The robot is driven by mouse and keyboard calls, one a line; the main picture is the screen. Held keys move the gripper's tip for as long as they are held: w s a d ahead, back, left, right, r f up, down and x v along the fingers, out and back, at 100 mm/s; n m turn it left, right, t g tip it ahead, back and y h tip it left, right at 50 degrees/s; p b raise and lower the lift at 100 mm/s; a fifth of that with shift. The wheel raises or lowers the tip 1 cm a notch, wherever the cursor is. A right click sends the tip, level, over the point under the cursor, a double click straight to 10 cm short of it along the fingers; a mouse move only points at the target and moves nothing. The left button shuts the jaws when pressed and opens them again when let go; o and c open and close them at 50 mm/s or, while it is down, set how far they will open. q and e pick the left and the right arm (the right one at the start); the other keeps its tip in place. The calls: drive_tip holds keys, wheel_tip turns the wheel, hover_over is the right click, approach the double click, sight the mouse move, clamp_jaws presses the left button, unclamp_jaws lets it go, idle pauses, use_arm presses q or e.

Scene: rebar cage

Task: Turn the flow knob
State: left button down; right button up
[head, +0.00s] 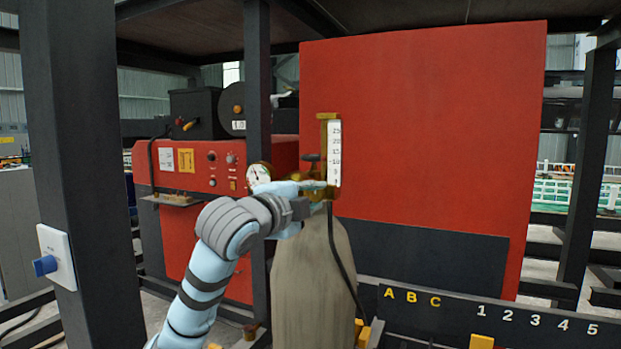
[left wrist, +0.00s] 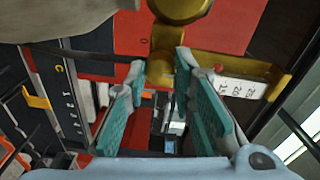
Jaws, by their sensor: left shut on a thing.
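The brass regulator with its white-scaled flow meter (head: 334,150) sits on top of a tan gas cylinder (head: 312,275). A round pressure gauge (head: 258,175) is on its left side. My left gripper (head: 318,192) reaches in at the regulator, just below the flow meter. In the left wrist view, the teal finger pads of my left gripper (left wrist: 160,65) are on either side of a brass piece, the flow knob (left wrist: 159,74), and are shut on it. The flow meter also shows there (left wrist: 242,84). In the head view the gripper hides the knob. My right gripper is out of view.
A dark post (head: 257,90) stands behind the arm, and a thicker post (head: 80,150) with a blue switch (head: 45,265) is at left. A red welding machine (head: 180,240) and a large red panel (head: 430,120) are behind. A black hose (head: 340,260) hangs along the cylinder.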

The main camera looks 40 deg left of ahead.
use_arm(q)
drive_tip(key=m+p, duration=0.3)
drive_tip(key=shift+r+p, duration=0.2)
drive_tip(key=shift+p, duration=0.1)
drive_tip(key=shift+f+m+p, duration=0.15)
drive_tip(key=shift+m+p, duration=0.55)
drive_tip(key=shift+p, duration=0.1)
drive_tip(key=c, duration=1.3)
unclamp_jaws()
drive_tip(key=shift+c, duration=0.2)
